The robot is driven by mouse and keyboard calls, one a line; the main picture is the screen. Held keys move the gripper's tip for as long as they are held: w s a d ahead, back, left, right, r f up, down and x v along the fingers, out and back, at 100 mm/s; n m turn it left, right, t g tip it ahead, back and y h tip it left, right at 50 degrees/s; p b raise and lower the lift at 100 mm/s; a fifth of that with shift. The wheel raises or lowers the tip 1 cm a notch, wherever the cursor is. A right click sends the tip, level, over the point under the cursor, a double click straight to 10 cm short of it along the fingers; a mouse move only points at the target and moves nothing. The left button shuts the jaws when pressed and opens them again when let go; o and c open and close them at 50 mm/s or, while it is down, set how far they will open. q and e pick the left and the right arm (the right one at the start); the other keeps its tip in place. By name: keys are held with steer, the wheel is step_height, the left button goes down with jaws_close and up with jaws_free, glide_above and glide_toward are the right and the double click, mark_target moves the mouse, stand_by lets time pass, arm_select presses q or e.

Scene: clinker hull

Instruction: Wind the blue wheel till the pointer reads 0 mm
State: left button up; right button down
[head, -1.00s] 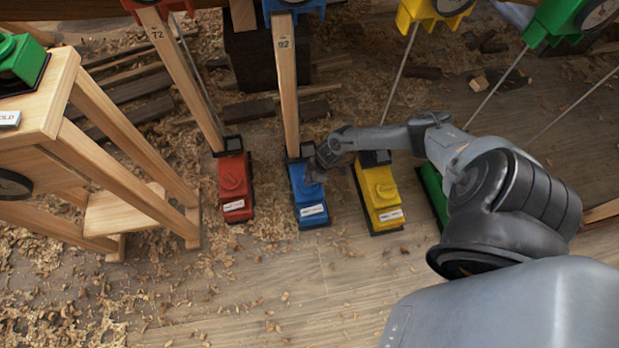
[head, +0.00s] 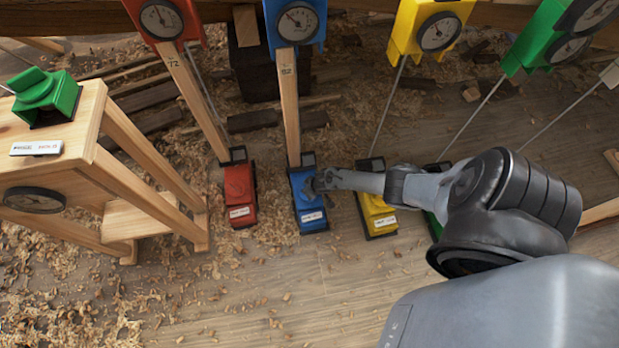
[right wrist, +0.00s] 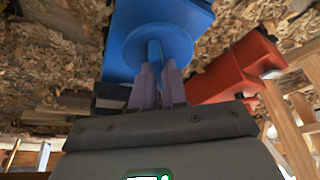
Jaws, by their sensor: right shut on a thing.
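The blue jack base (head: 309,212) stands on the floor between the red and yellow ones. Its blue wheel (right wrist: 158,48) is a round disc with a raised bar across it. My right gripper (head: 318,184) is at the blue wheel; in the right wrist view its two fingers (right wrist: 158,72) are shut on the bar. The blue dial (head: 298,22) at the top of the wooden post has a needle, but its figures are too small to read. My left gripper is not in view.
The red base (head: 240,199) is left of the blue one, the yellow base (head: 378,214) right. A wooden stand (head: 85,150) with a green box (head: 46,95) is at the left. Thin rods slope down to the bases. Open floor with shavings lies in front.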

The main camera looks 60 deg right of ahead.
steer(key=shift+s+f+m+h+p, duration=0.25)
steer(key=shift+s+m+h+p, duration=0.05)
steer(key=shift+m, duration=0.7)
steer(key=shift+s+f, duration=0.1)
steer(key=c, duration=1.4)
jaws_free()
steer(key=shift+o, duration=1.2)
steer(key=shift+d, duration=0.1)
steer(key=shift+w, duration=0.25)
steer(key=shift+w+a+r, duration=0.2)
steer(key=shift+a+r, duration=0.05)
steer(key=shift+a, duration=0.05)
steer(key=shift+r, duration=0.1)
